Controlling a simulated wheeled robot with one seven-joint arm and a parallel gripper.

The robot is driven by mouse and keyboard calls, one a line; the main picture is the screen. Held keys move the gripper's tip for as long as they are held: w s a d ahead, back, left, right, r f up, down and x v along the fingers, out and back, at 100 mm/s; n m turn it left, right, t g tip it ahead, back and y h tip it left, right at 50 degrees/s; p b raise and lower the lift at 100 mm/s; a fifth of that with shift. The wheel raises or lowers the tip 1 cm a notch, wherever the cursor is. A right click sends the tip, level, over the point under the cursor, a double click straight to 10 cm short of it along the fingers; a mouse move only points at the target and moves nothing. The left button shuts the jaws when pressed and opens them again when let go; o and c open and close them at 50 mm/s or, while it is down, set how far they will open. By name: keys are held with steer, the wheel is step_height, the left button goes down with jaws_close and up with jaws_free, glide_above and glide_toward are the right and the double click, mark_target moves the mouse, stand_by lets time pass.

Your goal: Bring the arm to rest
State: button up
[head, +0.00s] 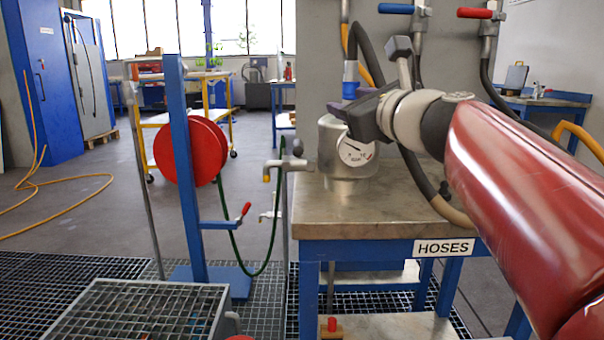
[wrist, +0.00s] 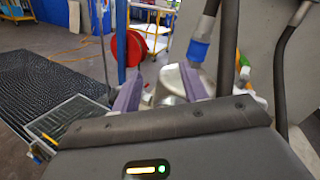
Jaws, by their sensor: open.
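My arm reaches in from the right in the head view, with its red link in front. My gripper (head: 354,101) is over the bench, close to the top of a steel vessel (head: 345,182) with a round pressure gauge. In the wrist view the two purple fingers of my gripper (wrist: 163,88) stand wide apart with nothing gripped between them. The vessel's shiny metal top (wrist: 172,84) shows beyond and between them. A dark hose with a blue coupling (head: 350,80) hangs beside the fingers; the coupling also shows in the wrist view (wrist: 200,50). Part of the vessel's top is hidden by my gripper.
The vessel stands on a metal-topped bench (head: 400,220) labelled HOSES. More hoses with red (head: 475,13) and blue handles hang on the grey panel behind. A red hose reel (head: 190,152) on a blue post stands left. A grating-topped box (head: 140,310) is at front left.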

steer(key=s+d+f+n+g+h+p, duration=0.1)
steer(key=s+d+f+n+g+h, duration=0.1)
steer(key=s+f+n, duration=0.6)
steer(key=s+d+f+n+g+h+p, duration=0.1)
steer(key=s+f+n+g, duration=0.4)
steer(key=f, duration=0.9)
steer(key=s+d+f+n+g+h+p, duration=0.1)
steer(key=s+d+f+n+g+h, duration=0.3)
steer(key=s+f+n, duration=0.7)
steer(key=n, duration=0.2)
steer(key=shift+s+n, duration=0.4)
steer(key=shift+r, duration=0.1)
